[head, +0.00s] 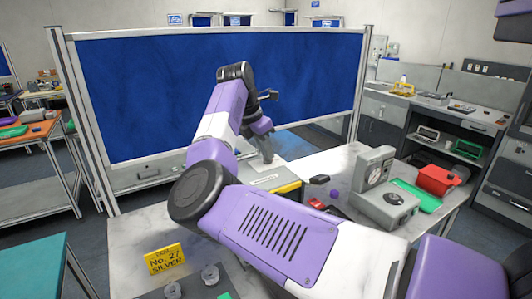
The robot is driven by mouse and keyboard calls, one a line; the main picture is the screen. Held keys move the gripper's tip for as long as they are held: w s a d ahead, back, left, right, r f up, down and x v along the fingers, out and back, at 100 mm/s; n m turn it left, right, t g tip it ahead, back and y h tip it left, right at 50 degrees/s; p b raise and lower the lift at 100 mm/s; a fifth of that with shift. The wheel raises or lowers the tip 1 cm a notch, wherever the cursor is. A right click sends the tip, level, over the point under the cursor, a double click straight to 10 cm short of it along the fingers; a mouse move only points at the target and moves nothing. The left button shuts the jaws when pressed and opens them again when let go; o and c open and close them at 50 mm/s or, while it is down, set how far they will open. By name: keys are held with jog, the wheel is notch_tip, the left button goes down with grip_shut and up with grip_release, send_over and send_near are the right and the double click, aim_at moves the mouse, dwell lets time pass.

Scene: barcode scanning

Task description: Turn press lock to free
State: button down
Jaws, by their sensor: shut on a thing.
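A grey machine with a round dial (374,168) and a dark round knob stands to the right, apart from my gripper. My arm hides much of the bench's middle.
A yellow "No. 27 Silver" sign (165,258) and small grey round parts (210,274) are at the front left. A red box (438,178) and a green tray (416,195) lie at the right. A blue partition (150,95) stands behind the bench.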

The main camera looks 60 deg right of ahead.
jog(key=n+t+b, duration=0.1)
jog(key=n, duration=0.1)
jog(key=n+b, duration=0.2)
jog(key=shift+s+a+f+t, duration=0.1)
jog(key=shift+f+t, duration=0.05)
jog(key=shift+t, duration=0.25)
jog(key=n+t+b, duration=0.1)
jog(key=n+b, duration=0.3)
jog(key=shift+s+n+t, duration=0.1)
jog(key=shift+n+t, duration=0.3)
jog(key=n+t+b, duration=0.1)
jog(key=n+b, duration=0.2)
jog(key=shift+s+n+y+b, duration=0.1)
jog(key=shift+n+y+b, duration=0.2)
jog(key=shift+b, duration=0.1)
jog(key=n+b, duration=0.1)
jog(key=n, duration=0.1)
jog(key=n+t+y+b, duration=0.1)
jog(key=n+b, duration=0.1)
jog(key=shift+s+d, duration=0.1)
jog(key=shift+d, duration=0.1)
jog(key=shift+r+b, duration=0.2)
jog(key=shift+b, duration=0.1)
jog(key=shift+n, duration=0.3)
jog(key=c, duration=1.5)
grip_release()
jog(key=shift+r, duration=0.1)
